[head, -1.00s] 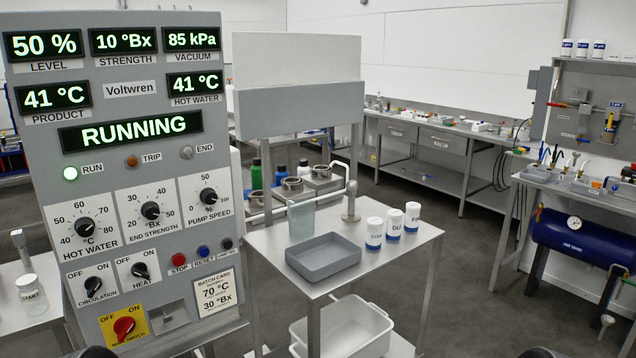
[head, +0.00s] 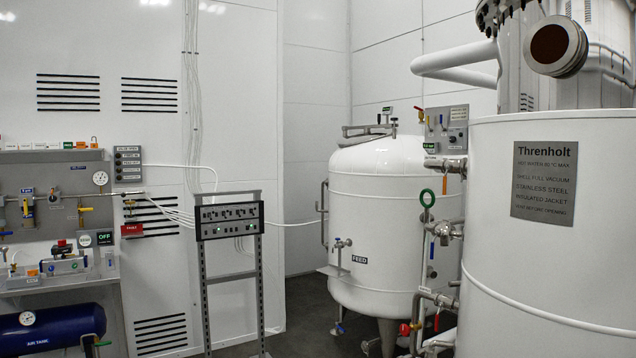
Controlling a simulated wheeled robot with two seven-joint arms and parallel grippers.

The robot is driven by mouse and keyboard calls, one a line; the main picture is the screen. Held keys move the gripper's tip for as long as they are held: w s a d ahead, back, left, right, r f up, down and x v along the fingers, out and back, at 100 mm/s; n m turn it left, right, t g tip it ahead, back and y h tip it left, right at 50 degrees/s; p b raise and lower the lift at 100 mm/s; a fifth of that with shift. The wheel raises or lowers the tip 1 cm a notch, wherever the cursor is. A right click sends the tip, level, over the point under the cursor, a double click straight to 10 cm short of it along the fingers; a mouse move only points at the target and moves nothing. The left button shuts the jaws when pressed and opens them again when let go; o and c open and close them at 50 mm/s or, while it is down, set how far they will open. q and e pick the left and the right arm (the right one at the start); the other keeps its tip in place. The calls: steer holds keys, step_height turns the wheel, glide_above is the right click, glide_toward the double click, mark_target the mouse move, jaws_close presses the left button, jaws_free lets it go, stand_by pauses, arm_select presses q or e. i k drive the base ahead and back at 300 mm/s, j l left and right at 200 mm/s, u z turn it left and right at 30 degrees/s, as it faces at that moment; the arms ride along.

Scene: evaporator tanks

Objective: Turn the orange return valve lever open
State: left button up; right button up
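A small red or orange-red valve handle (head: 405,329) shows low on the pipework between the white feed tank (head: 380,210) and the large Threnholt tank (head: 548,250). Neither of my grippers shows in this view.
A control box on a stand (head: 230,220) is left of the feed tank. A blue air tank (head: 50,330) and a tool board are far left. Some dark floor is clear.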

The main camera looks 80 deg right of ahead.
mark_target(447, 166)
steer(key=z, duration=3.35)
steer(key=u, duration=0.75)
steer(key=i, duration=5.85)
steer(key=z, duration=1.6)
